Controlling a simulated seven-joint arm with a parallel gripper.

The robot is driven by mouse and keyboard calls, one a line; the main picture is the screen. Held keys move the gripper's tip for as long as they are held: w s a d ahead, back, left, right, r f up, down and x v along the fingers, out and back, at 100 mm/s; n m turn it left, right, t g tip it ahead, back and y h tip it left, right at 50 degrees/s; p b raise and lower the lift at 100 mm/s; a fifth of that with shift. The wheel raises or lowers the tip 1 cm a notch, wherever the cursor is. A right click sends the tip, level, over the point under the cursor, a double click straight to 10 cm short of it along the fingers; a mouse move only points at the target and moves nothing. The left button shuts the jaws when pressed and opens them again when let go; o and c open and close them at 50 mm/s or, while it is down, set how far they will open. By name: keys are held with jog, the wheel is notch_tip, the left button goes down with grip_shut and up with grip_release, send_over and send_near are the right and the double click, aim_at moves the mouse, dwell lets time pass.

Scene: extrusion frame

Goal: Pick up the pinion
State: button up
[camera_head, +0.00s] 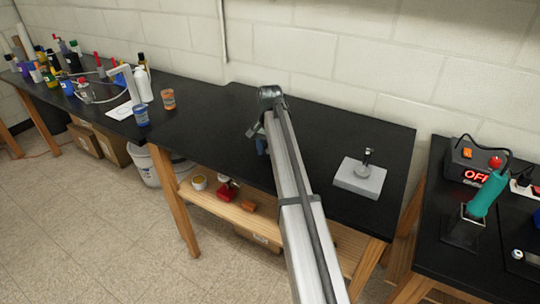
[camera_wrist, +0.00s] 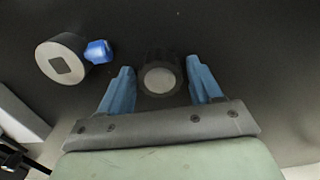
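In the wrist view, a dark round piece with a pale disc in its middle, which looks like the pinion (camera_wrist: 159,79), sits on the black tabletop. My gripper (camera_wrist: 164,78) is open, with one blue finger on each side of it. Gaps show between the piece and both fingers. I cannot tell how far above the table the fingertips are. In the head view my arm hides the pinion and most of the gripper; only a bit of blue shows beside the arm.
In the wrist view, a pale-faced cylinder with a dark square (camera_wrist: 61,62) and a blue piece (camera_wrist: 98,52) lie to the left. In the head view, a grey block (camera_head: 360,178) with a metal part stands right of my arm. Bottles crowd the far left bench; a soldering station (camera_head: 470,163) stands right.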

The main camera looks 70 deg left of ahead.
jog(key=c, duration=0.8)
